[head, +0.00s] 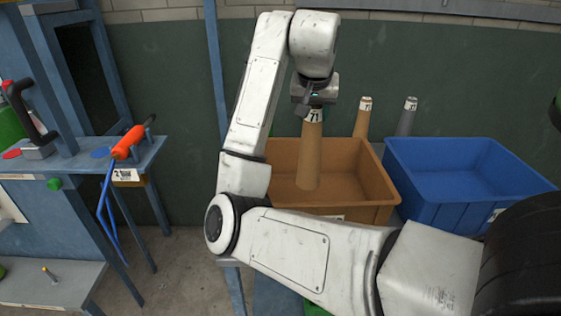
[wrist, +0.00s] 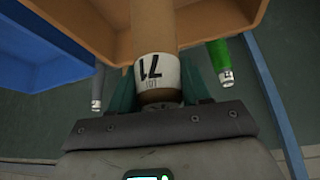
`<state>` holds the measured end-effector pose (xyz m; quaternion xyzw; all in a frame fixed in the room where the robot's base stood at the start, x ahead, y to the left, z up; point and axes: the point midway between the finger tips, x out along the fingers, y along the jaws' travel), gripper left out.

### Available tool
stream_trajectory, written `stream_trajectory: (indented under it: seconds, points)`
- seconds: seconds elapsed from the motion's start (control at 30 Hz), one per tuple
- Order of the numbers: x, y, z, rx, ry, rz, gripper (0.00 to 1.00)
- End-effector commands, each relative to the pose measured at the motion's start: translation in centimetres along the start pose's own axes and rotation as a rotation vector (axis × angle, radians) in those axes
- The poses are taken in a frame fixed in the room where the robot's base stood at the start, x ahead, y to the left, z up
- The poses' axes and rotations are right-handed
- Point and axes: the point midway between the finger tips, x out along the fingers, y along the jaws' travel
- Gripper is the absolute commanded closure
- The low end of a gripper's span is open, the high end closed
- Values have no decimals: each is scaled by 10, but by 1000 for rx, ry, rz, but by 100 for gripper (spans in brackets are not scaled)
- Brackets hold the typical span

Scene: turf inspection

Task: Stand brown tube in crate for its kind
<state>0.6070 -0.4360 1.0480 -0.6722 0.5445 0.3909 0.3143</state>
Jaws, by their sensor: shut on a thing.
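In the wrist view the tube (wrist: 153,30) runs away from between the teal fingers (wrist: 160,96) into the brown crate (wrist: 225,25). My arm hides the crate's left side in the head view.
A blue crate (head: 460,150) stands to the right. Another brown tube (head: 362,120) and a grey tube (head: 406,118) stand behind the crates. A green tube (wrist: 219,62) shows in the wrist view. A blue bench with an orange-handled tool (head: 128,143) is at left.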

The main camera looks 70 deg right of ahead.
Motion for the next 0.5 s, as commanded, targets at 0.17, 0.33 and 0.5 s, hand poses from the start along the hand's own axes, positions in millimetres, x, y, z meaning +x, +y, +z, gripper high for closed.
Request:
stream_trajectory:
  seconds: [0.17,0.33,0.5]
  points:
    - [22,-41,2,-6,-3,-1,97]
    - [50,-67,10,-5,-2,0,97]
    - [68,-81,15,-1,0,0,97]
